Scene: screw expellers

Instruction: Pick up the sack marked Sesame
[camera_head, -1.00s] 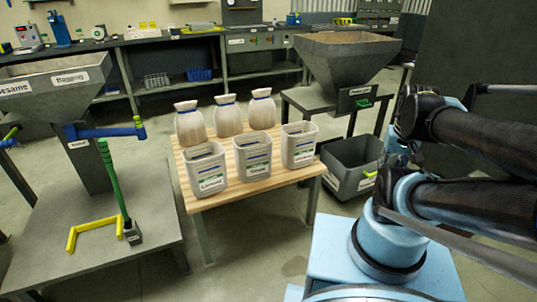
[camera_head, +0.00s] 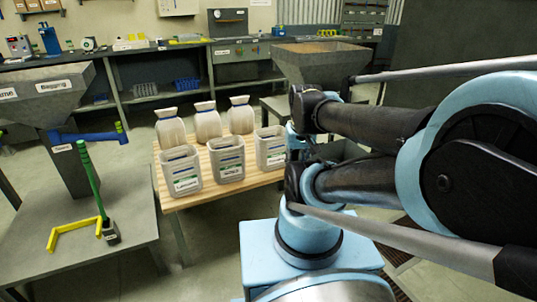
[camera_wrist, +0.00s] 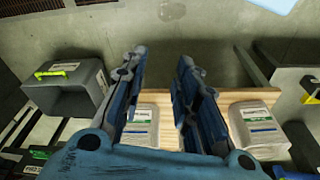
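Three pale cloth sacks with blue ties stand upright in a row at the back of a wooden table (camera_head: 212,163) in the head view: left (camera_head: 170,130), middle (camera_head: 207,124), right (camera_head: 240,117). No marking is readable on them, so I cannot tell which is Sesame. My gripper (camera_wrist: 158,75) shows in the wrist view with its two blue fingers apart and nothing between them. It is above the table edge and labelled tubs; no sack shows in that view. In the head view my arm hides most of the gripper.
Three open grey tubs stand before the sacks: left (camera_head: 180,171), middle (camera_head: 227,160), right (camera_head: 270,148). A grey crate (camera_wrist: 70,88) with a yellow handle shows in the wrist view. A hopper (camera_head: 45,95) and a green-handled lever (camera_head: 90,185) are at left; another hopper (camera_head: 315,64) stands behind my arm.

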